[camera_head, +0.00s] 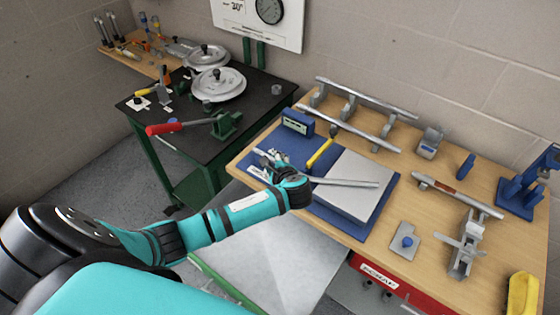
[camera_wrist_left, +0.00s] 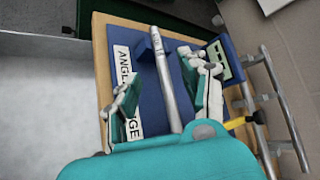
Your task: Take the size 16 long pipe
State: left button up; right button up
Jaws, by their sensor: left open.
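A long grey pipe (camera_head: 345,183) lies across the blue mat (camera_head: 338,225) and a light grey plate (camera_head: 357,187) on the wooden bench. Dark marks show near its far end in the left wrist view (camera_wrist_left: 165,75), too small to read surely. My left gripper (camera_head: 264,163) is open over the mat, with its fingers on either side of the pipe. In the left wrist view the open fingers (camera_wrist_left: 161,73) flank the pipe, and the gripper body hides its nearer part. Whether either finger touches it, I cannot tell. My right gripper is not in view.
A rack (camera_head: 350,105) with long pipes stands at the back of the bench. A blue gauge box (camera_head: 297,122) and a yellow-handled tool (camera_head: 320,153) are close to my left gripper. A clamp fixture (camera_head: 466,248) and a blue press (camera_head: 525,185) stand right.

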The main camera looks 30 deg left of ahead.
pick_arm(q)
jog(key=shift+x, duration=0.95)
jog(key=shift+w+a+f+p, duration=0.15)
jog(key=shift+w+p, duration=0.05)
jog(key=shift+p, duration=0.15)
jog(key=x, duration=0.3)
jog(key=shift+w+f+p, duration=0.15)
jog(key=shift+f+p, duration=0.1)
jog(key=shift+p, duration=0.1)
jog(key=shift+w+a+f, duration=0.2)
jog(key=shift+a+f, duration=0.05)
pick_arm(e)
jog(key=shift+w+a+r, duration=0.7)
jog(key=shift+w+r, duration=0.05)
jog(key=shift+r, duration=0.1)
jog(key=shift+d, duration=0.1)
pick_arm(q)
jog(key=shift+s, duration=0.1)
jog(key=shift+c, duration=1.1)
grip_shut()
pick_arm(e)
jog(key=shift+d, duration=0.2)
